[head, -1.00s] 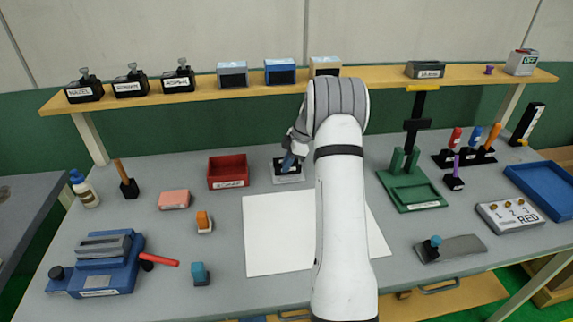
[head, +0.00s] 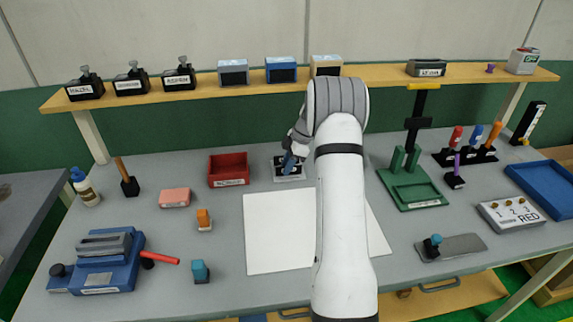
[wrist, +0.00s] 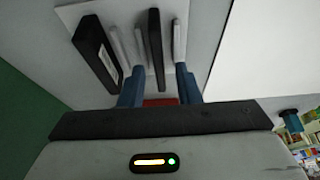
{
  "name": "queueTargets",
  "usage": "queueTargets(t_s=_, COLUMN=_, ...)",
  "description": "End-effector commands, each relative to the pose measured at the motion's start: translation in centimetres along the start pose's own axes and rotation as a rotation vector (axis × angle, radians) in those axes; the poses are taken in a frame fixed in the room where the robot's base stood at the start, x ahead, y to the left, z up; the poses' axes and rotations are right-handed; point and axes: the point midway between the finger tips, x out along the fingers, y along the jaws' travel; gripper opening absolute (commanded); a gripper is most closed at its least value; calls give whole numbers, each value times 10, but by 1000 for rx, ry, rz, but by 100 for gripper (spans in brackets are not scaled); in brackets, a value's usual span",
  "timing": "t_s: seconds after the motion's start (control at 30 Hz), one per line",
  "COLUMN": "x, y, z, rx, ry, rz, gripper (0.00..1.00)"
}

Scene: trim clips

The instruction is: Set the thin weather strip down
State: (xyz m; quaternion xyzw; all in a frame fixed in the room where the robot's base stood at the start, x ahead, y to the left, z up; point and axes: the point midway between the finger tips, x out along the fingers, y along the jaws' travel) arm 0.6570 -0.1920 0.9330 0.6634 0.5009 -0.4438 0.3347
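My gripper (head: 289,163) is low over a small pale rack (head: 291,178) at the back middle of the bench. In the wrist view its two blue fingers (wrist: 160,86) are apart, with a gap between them. The pale rack plate (wrist: 70,14) carries a labelled black block (wrist: 95,50), a black upright bar (wrist: 155,45) and several thin grey strips (wrist: 117,45). The black bar lies between the lines of the fingers. I cannot tell which strip is the thin weather strip, nor whether a finger touches one.
A red bin (head: 229,182) stands left of the rack. A white sheet (head: 280,245) lies in front. A green stand (head: 413,195) is to the right. A shelf (head: 200,92) with several boxes runs above the back. A blue fixture (head: 98,277) is at front left.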

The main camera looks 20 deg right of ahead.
Motion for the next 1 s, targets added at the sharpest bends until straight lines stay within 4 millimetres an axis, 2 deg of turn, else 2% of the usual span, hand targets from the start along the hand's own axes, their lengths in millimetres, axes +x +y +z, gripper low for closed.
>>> queueTargets(t_s=0.17, x=-22, y=1, z=1, rx=-1, ry=-1, rz=5, gripper=30)
queueTargets(t_s=0.5, x=-94, y=0, z=1, rx=0, ry=-1, rz=4, gripper=30)
queueTargets(t_s=0.77, x=-122, y=-1, z=-2, rx=7, ry=-3, rz=3, gripper=30)
queueTargets(t_s=0.87, x=-128, y=-10, z=-14, rx=42, ry=-17, rz=3, gripper=30)
queueTargets(t_s=0.97, x=-137, y=-31, z=-40, rx=128, ry=-48, rz=12, gripper=30)
queueTargets(t_s=1.0, x=-141, y=-44, z=-53, rx=178, ry=-65, rz=17, gripper=30)
